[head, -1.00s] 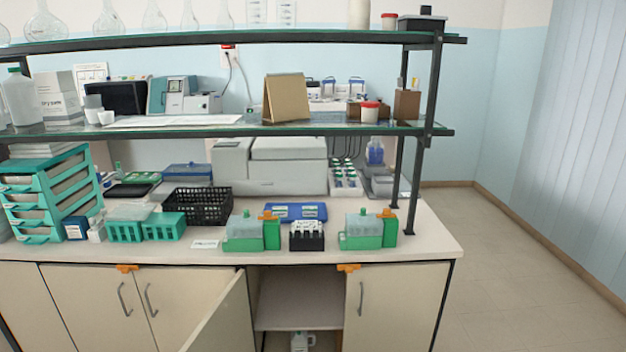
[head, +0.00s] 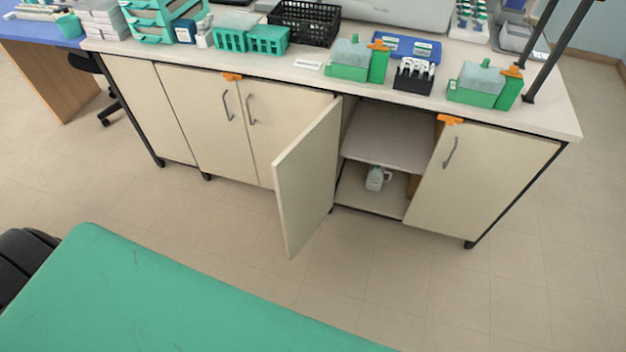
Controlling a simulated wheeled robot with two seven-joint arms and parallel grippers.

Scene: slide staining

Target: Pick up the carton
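A brown, carton-coloured thing (head: 412,186) shows on the floor of the open cupboard (head: 352,193), mostly hidden by the right cupboard door; I cannot tell whether it is the carton. A pale jug (head: 376,178) with a handle stands beside it, to its left. No other carton is clear in this view. Neither of my grippers is in view.
One cupboard door (head: 306,180) stands swung out into the room. The bench top (head: 300,65) holds green boxes (head: 350,58), a black basket (head: 304,22) and a blue tray (head: 405,46). A green surface (head: 150,300) fills the lower left. Floor (head: 420,285) between is clear.

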